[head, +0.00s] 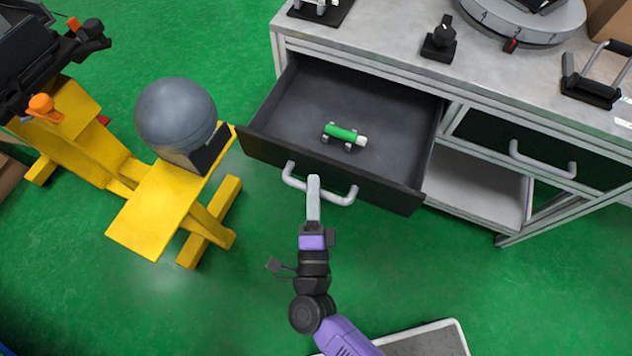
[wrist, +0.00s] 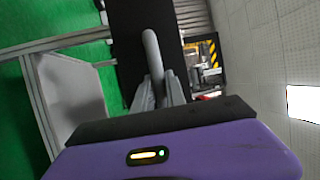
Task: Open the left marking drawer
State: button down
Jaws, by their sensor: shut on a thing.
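The left marking drawer (head: 285,110) is pulled out of the bench, and its dark inside shows in the head view. A green marker with a white end (head: 343,134) lies in it on small supports. The drawer's grey bar handle (head: 345,196) runs across the dark front (head: 390,195). My gripper (head: 314,184) is at the handle, shut on it near its middle. In the wrist view the handle (wrist: 151,50) passes between the fingers (wrist: 160,90), with the dark drawer front behind it.
A second drawer with a handle (head: 543,160) is closed at the right. A yellow stand (head: 160,215) with a grey ball (head: 175,115) stands close to the open drawer's left corner.

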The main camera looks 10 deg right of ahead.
jog(key=c, duration=1.4)
grip_release()
jog(key=shift+o, duration=0.2)
jog(key=v, duration=0.7)
jog(key=shift+s+f, duration=0.15)
jog(key=shift+s, duration=0.2)
jog(key=shift+a, duration=0.15)
